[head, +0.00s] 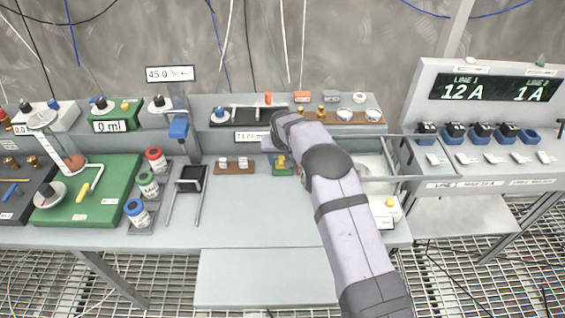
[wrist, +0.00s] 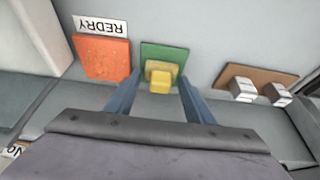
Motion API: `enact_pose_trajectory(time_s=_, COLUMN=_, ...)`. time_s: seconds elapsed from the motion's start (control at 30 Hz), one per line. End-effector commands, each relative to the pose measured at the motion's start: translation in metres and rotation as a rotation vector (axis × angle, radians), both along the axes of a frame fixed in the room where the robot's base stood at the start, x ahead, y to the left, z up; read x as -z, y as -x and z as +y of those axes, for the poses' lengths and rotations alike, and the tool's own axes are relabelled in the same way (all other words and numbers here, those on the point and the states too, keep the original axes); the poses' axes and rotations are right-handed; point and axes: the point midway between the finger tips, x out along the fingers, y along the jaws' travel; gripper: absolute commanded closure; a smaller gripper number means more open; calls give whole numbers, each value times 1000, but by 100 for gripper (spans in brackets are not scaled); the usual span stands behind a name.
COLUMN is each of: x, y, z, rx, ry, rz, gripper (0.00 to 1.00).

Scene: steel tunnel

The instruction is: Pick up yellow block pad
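The yellow block pad (wrist: 160,75) sits on a green square base (wrist: 163,52) in the wrist view. In the head view the yellow block (head: 281,161) and its green base (head: 283,171) show on the grey bench, partly hidden by my arm. My gripper (wrist: 156,95) is open, with its two blue-grey fingers spread to the left and right of the yellow block. The block appears between the fingers. I cannot tell whether the fingertips reach down to its level.
In the head view the bench front (head: 250,215) is clear.

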Motion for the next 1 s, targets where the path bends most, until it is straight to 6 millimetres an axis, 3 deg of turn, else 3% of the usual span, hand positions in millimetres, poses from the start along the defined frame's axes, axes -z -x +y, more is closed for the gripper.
enact_pose_trajectory(time_s=0.03, x=0, y=0, z=0, rx=0, ry=0, rz=0, gripper=61)
enact_pose_trajectory(time_s=0.13, x=0, y=0, z=0, rx=0, ry=0, rz=0, gripper=83)
enact_pose_trajectory(time_s=0.2, x=0, y=0, z=0, rx=0, ry=0, rz=0, gripper=86)
enact_pose_trajectory(time_s=0.57, x=-9, y=-1, z=0, rx=0, ry=-1, rz=-3, gripper=86)
enact_pose_trajectory(time_s=1.0, x=-76, y=-1, z=0, rx=1, ry=-1, rz=-4, gripper=86)
